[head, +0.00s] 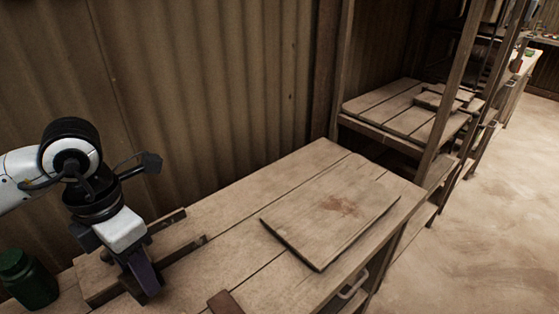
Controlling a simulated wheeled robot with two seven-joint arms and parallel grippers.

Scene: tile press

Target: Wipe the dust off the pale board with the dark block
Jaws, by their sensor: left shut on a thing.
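The pale board (315,228) lies flat on the wooden workbench, right of centre. A reddish-brown dust patch (340,206) shows on its upper right part. My left gripper (133,260) points down over the left part of the bench, well left of the board. It is shut on the dark block (147,279), a dark purplish piece partly hidden by the gripper. The block is apart from the board; whether it touches the wood beneath it, I cannot tell. My right gripper is not in view.
A green jar (29,282) stands at the far left. Wooden bars (180,245) lie near my left gripper. A brown piece (225,302) is cut off at the bottom edge. A wooden shelf rack (400,125) stands behind the bench's right end.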

